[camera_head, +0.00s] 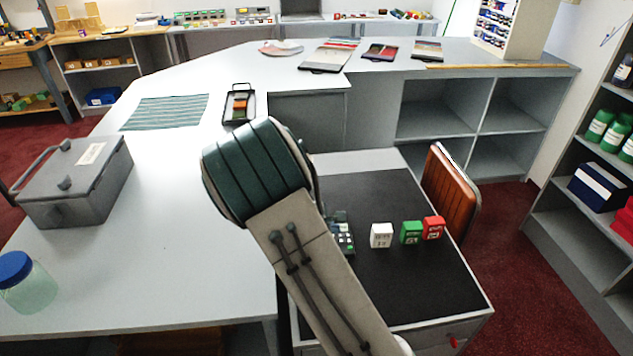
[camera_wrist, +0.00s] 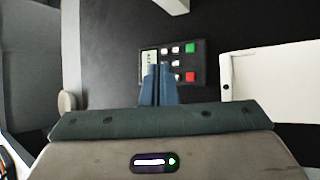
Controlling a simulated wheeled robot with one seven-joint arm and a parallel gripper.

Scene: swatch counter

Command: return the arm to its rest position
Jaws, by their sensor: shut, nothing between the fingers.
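My arm (camera_head: 258,172) rises from the bottom of the head view and bends at a dark green joint over the counter. It hides part of the black-topped desk. My gripper (camera_wrist: 157,70) shows in the wrist view with its two blue fingers together and nothing between them. Beyond the fingertips lies a dark keypad (camera_wrist: 189,50) with a small display and red, green and white keys. The gripper is not visible in the head view, hidden behind the arm. I cannot tell the gap between fingertips and keypad.
White (camera_head: 381,236), green (camera_head: 411,232) and red (camera_head: 433,228) blocks stand on the black desk top (camera_head: 375,190). An orange-brown chair back (camera_head: 450,190) is at its right. A grey box (camera_head: 75,180) and a jar (camera_head: 27,285) stand on the left counter, with bare surface between.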

